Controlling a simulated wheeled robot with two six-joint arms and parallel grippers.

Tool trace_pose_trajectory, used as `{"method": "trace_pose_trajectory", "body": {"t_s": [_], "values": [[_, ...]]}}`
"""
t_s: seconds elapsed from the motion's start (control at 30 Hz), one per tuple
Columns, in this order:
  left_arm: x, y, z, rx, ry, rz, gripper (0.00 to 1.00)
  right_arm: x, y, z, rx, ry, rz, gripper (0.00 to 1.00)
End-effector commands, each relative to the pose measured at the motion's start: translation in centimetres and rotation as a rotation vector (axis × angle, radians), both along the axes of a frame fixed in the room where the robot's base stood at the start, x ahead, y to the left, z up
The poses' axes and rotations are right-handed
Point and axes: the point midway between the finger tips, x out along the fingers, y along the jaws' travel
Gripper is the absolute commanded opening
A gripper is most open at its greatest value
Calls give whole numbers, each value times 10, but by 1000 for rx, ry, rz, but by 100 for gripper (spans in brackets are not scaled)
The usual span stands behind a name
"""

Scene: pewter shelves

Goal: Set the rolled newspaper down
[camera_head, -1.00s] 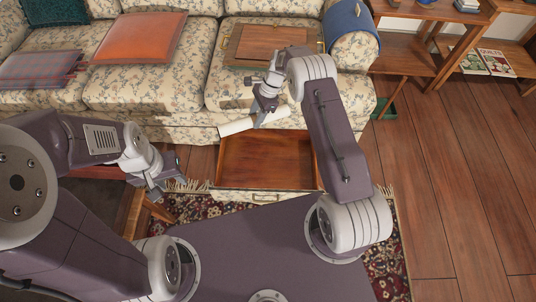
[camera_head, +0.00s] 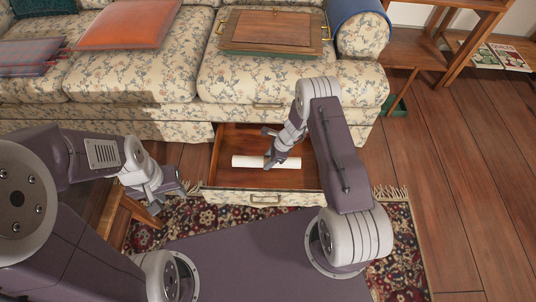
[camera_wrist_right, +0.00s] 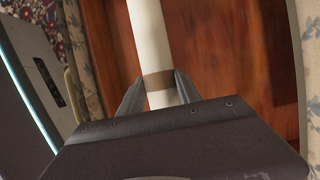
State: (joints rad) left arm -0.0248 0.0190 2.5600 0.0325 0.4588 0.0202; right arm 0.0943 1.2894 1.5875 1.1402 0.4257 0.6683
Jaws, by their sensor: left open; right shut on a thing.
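The rolled newspaper (camera_head: 250,161) is a white roll with a brown band. It lies level within the outline of the open wooden drawer (camera_head: 235,180) under the sofa; I cannot tell whether it touches the drawer floor. My right gripper (camera_head: 272,163) is shut around the roll near its middle. In the right wrist view the roll (camera_wrist_right: 149,35) runs up between the two fingers (camera_wrist_right: 160,92), which sit at the brown band. My left gripper (camera_head: 172,201) is open and empty, over the rug left of the drawer.
The floral sofa (camera_head: 140,75) stands behind the drawer, with a wooden tray (camera_head: 270,30) and an orange cushion (camera_head: 125,22) on its seat. A patterned rug (camera_head: 200,222) lies in front. A wooden side table stands at the right. Bare floor lies right of the rug.

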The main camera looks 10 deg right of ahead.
Motion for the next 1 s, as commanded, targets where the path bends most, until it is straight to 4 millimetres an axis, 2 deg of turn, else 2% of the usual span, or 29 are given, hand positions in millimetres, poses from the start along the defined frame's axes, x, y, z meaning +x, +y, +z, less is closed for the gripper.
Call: {"method": "trace_pose_trajectory", "body": {"t_s": [0.27,0.47,0.63,1.0], "values": [[0,0,-44,0,0,0,43,0,0,-60,0,1,1,0],[0,0,-48,0,0,0,43,0,0,-67,1,0,1,0],[0,0,-73,0,0,0,43,0,0,-100,1,1,0,0],[0,0,-73,0,0,0,43,0,0,-102,1,0,0,0]]}}
